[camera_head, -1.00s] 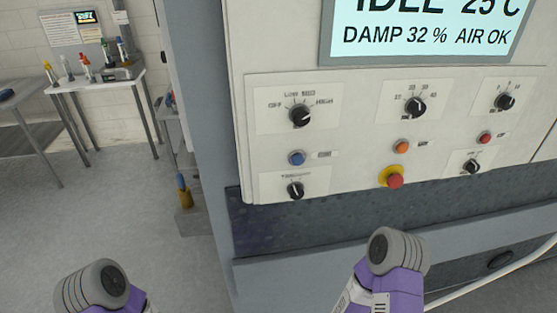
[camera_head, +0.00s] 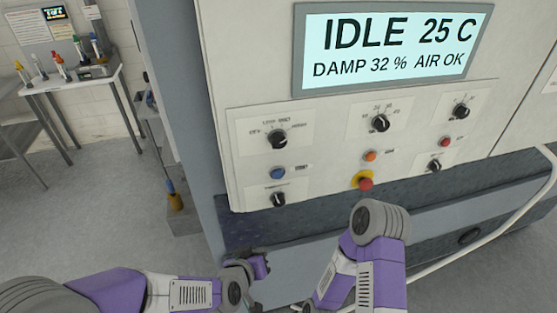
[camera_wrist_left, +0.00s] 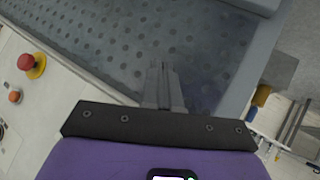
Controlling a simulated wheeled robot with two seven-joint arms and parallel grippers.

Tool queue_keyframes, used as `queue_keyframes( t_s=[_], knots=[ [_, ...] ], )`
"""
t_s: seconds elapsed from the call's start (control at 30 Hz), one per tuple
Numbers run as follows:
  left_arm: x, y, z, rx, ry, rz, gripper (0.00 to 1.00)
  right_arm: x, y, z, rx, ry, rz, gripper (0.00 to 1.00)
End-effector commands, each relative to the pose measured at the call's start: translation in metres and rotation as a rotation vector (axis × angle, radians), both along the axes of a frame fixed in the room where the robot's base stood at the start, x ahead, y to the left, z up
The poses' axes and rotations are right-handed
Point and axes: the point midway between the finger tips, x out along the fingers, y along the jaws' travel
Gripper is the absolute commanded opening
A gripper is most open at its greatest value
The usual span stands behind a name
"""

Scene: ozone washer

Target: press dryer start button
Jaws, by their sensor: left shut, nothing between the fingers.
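The dryer's control panel (camera_head: 330,150) faces me under a screen (camera_head: 390,45) reading IDLE 25 C, DAMP 32 %, AIR OK. On it are a blue button (camera_head: 278,173), an orange button (camera_head: 370,156) and a red button (camera_head: 445,142). Their small labels are too blurred to read, so I cannot tell which one is start. My left gripper (camera_head: 262,266) is low in front of the machine, below the blue button and apart from the panel. In the left wrist view its fingers (camera_wrist_left: 164,85) are together and empty over the dark dimpled surface. My right arm shows, but its gripper does not.
A red mushroom button on a yellow base (camera_head: 365,182) sits below the orange button and shows in the left wrist view (camera_wrist_left: 27,62). Several black knobs (camera_head: 278,139) surround the buttons. A dark dimpled ledge (camera_head: 310,212) runs beneath the panel. A side table (camera_head: 75,82) stands far left.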

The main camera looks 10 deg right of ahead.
Motion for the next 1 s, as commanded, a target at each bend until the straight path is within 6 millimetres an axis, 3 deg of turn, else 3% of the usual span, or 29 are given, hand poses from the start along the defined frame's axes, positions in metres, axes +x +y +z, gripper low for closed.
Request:
queue_keyframes(
  t_s=[0.03,0.1,0.2,0.33,0.5,1.0],
  knots=[
    [-0.005,-0.015,0.043,-0.032,-0.059,-0.024,0.00,0.000,0.000,0.015,0.000,0.000,0.000,0.67],
    [-0.012,-0.030,0.083,-0.072,-0.119,-0.046,0.00,0.000,0.000,0.024,0.000,0.000,0.000,0.67],
    [-0.024,-0.047,0.131,-0.125,-0.188,-0.073,0.00,0.000,0.000,0.034,0.000,0.000,0.000,0.67],
    [-0.037,-0.060,0.171,-0.176,-0.243,-0.098,0.00,0.000,0.000,0.043,0.000,0.000,0.000,0.67],
    [-0.045,-0.065,0.190,-0.203,-0.270,-0.111,0.00,0.000,0.000,0.046,0.000,0.000,0.000,0.67],
    [-0.037,-0.065,0.189,-0.206,-0.272,-0.109,0.00,0.000,0.000,0.040,0.000,0.000,0.000,0.67]
  ],
)
